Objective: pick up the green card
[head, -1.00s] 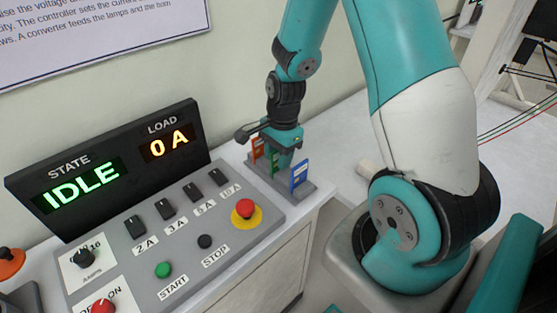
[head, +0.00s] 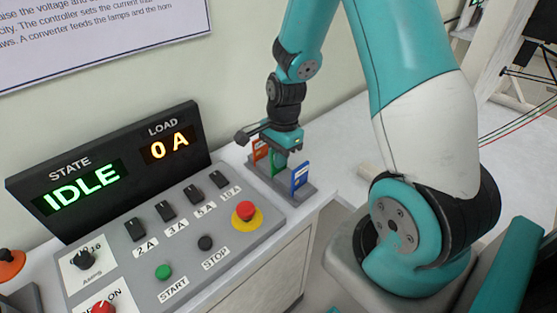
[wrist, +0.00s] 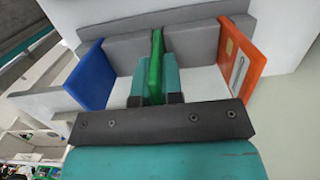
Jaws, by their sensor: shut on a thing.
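The green card (wrist: 155,62) stands upright in the middle of the grey card holder (wrist: 200,44) in the wrist view, between a blue card (wrist: 92,74) and an orange card (wrist: 240,60). My gripper (wrist: 156,78) is shut on the green card, with one finger on each side of it. In the head view my gripper (head: 280,150) is over the holder (head: 265,181), and a little of the green card (head: 278,165) shows below it. The card's lower edge is hard to make out.
The blue card (head: 300,176) and the orange card (head: 260,149) stand close on either side of my gripper. A control panel (head: 180,235) with buttons and a display (head: 110,170) reading IDLE and 0 A is to the left. The wall is close behind.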

